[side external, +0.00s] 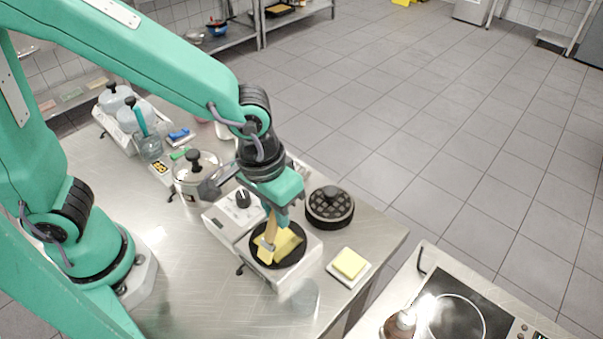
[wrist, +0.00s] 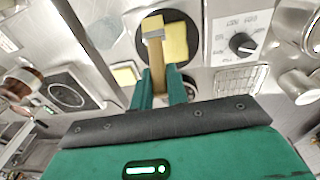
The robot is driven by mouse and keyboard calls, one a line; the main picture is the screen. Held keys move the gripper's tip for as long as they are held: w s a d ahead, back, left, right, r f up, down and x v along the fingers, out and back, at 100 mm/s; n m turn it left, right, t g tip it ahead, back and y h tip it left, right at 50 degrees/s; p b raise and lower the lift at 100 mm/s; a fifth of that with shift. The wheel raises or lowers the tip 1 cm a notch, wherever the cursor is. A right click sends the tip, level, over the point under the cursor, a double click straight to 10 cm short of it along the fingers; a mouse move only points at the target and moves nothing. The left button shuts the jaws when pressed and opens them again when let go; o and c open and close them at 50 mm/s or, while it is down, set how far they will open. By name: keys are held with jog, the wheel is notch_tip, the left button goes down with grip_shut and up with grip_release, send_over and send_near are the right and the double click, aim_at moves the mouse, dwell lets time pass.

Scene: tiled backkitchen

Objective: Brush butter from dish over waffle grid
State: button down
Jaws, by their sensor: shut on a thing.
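My gripper (side external: 277,208) is shut on the wooden handle of a brush (side external: 270,232), held bristles down. The brush also shows between my fingers (wrist: 161,84) in the wrist view (wrist: 154,34). Its metal band and pale bristles are over the round black lower plate (side external: 258,233) of the waffle iron. I cannot tell whether the bristles touch it. A yellow patch (side external: 289,242) lies on the plate beside the brush, also visible in the wrist view (wrist: 177,42). The iron's round lid (side external: 329,207) stands open, its grid showing. Yellow butter (side external: 349,262) sits on a small white dish (side external: 334,271).
The iron's white body with a black dial (side external: 243,196) is left of the plate. A clear cup (side external: 305,297) stands near the front edge. A lidded steel pot (side external: 195,172) and a jar (side external: 150,148) stand farther left. A cooktop (side external: 455,310) is at lower right.

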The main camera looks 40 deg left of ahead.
jog(key=shift+s, duration=0.2)
jog(key=shift+d, duration=0.2)
jog(key=shift+d, duration=0.45)
jog(key=shift+w, duration=0.1)
jog(key=shift+w+f, duration=0.15)
jog(key=shift+w, duration=1.85)
jog(key=w, duration=0.4)
jog(key=shift+w, duration=0.1)
